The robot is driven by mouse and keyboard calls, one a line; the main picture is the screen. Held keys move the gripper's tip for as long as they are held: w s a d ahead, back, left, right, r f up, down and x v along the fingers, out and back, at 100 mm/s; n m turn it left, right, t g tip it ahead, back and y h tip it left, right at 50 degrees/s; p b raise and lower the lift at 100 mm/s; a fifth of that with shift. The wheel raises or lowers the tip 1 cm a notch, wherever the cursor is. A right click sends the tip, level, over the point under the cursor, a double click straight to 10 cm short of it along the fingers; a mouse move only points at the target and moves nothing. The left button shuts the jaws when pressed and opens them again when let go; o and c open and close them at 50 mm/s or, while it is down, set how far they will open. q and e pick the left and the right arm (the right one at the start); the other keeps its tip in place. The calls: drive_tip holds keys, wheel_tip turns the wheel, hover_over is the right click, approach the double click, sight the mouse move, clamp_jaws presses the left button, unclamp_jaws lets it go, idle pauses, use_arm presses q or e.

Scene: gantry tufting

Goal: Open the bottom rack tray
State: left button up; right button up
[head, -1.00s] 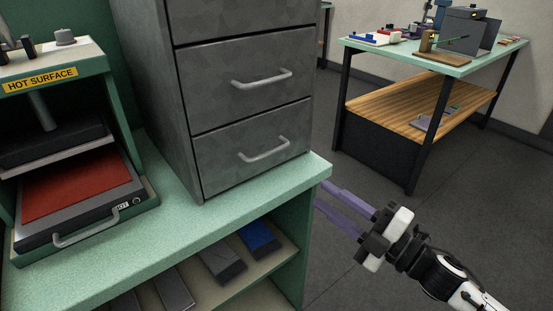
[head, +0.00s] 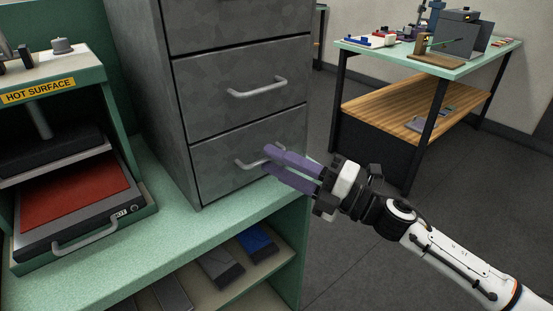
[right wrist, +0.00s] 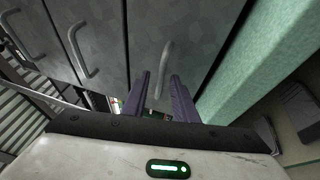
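The rack is a tall grey cabinet (head: 150,110) of stacked trays, standing on a green bench. Its bottom tray (head: 215,172) looks shut, its front in line with the tray above. The bottom tray's bar handle (head: 243,164) is partly hidden behind my right fingers. My right gripper (head: 267,158) has purple fingers, spread apart and empty, in front of this handle. In the right wrist view, the handle (right wrist: 164,68) stands between and just beyond the fingertips (right wrist: 161,76); I cannot tell whether they touch it. My left gripper is not in view.
A press marked "HOT SURFACE" (head: 40,92) with a red plate (head: 75,190) stands on the left. A second table (head: 390,56) stands back right. Floor between is clear.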

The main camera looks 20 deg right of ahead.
drive_tip(key=shift+w+a, duration=0.15)
clamp_jaws()
idle(1.4)
